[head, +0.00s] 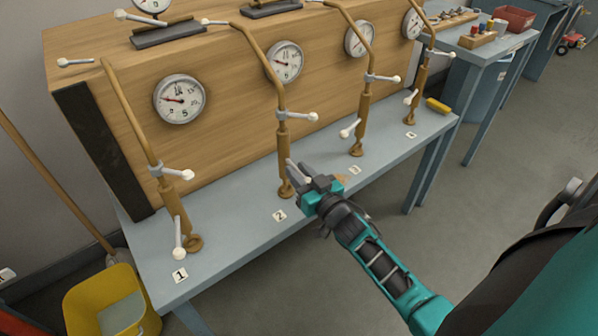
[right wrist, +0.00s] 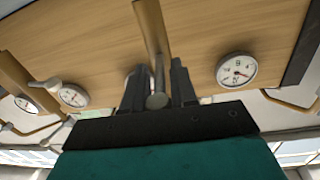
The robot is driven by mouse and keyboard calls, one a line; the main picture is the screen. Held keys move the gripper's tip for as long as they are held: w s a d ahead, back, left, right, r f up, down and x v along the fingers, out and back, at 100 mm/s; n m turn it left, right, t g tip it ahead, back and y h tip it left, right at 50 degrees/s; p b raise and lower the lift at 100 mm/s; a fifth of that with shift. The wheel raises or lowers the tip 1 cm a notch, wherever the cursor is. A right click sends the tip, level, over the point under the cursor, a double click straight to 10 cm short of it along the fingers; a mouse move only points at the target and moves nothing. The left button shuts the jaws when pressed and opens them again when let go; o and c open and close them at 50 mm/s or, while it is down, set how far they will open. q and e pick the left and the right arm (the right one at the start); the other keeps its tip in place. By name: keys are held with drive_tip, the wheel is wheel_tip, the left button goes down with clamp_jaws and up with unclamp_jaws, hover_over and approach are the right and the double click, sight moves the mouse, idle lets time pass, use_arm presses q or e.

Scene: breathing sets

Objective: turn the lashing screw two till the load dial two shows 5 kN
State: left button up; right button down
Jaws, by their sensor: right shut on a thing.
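Lashing screw two (head: 283,140) is a tan upright turnbuckle standing behind the label 2 on the bench. Its upper white-knobbed handle (head: 298,116) points right. My right gripper (head: 304,173) is at its lower end, shut on the lower handle, which the fingers mostly hide in the head view. In the right wrist view a round handle end (right wrist: 157,101) sits between the two dark fingers, with the tan rod behind it. Load dial two (head: 284,62) is a white round gauge on the wooden box; its needle points leftward, but the figure is too small to read surely. My left gripper is not in view.
Lashing screw one (head: 172,205) stands to the left and screw three (head: 360,120) to the right, both with protruding handles. A yellow bucket (head: 112,305) is by the bench's left end. A yellow block (head: 437,106) lies at the bench's right end. The floor in front is open.

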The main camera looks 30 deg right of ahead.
drive_tip(key=c, duration=1.1)
unclamp_jaws()
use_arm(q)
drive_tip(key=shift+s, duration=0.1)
use_arm(e)
drive_tip(key=shift+o, duration=0.8)
drive_tip(key=shift+s, duration=0.25)
use_arm(q)
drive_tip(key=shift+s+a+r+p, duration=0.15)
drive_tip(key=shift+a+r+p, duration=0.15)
drive_tip(key=shift+p, duration=0.4)
use_arm(e)
drive_tip(key=s, duration=1.2)
drive_tip(key=shift+s, duration=0.25)
